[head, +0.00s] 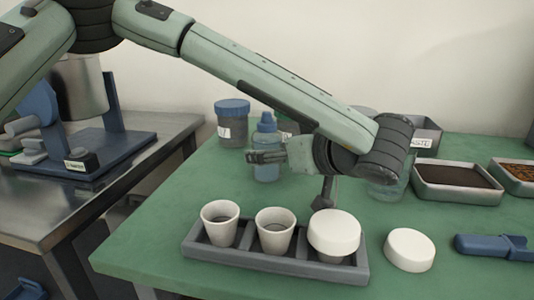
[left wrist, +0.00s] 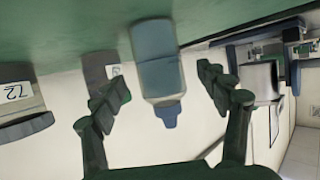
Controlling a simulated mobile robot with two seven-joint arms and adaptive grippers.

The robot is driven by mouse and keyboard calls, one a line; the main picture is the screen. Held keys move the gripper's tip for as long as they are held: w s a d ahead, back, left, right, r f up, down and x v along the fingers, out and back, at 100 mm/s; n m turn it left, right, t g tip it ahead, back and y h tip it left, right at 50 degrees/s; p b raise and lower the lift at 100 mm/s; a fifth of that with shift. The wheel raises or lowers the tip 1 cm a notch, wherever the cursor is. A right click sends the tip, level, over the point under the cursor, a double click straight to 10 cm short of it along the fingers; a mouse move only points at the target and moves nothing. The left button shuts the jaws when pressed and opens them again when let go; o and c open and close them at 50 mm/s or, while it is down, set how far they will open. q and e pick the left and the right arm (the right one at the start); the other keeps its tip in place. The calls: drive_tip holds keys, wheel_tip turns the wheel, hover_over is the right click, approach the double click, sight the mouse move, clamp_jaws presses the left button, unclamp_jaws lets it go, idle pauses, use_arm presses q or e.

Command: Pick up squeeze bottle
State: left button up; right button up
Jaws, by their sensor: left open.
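The squeeze bottle (head: 267,150) is a clear bottle with a blue cap and nozzle, standing upright on the green table. In the left wrist view the squeeze bottle (left wrist: 158,65) appears upside down between my spread fingers. My left gripper (head: 262,157) reaches in from the right side of the bottle, with its fingers at mid-height, partly covering it. In the left wrist view my left gripper (left wrist: 165,90) is open, and gaps show between each finger and the bottle. My right gripper is not in view.
A blue-lidded jar (head: 232,124) stands left of the bottle. A rack (head: 275,267) with white cups and a capped one is in front. A white round lid (head: 409,250), a blue-handled tool (head: 490,246) and a soil tray (head: 458,183) lie right. A metal bench is left.

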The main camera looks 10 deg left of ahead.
sight(258, 149)
use_arm(q)
drive_tip(key=x, duration=0.7)
drive_tip(key=shift+w+a+r, duration=0.1)
drive_tip(key=shift+w+a, duration=0.05)
clamp_jaws()
idle(0.4)
idle(0.4)
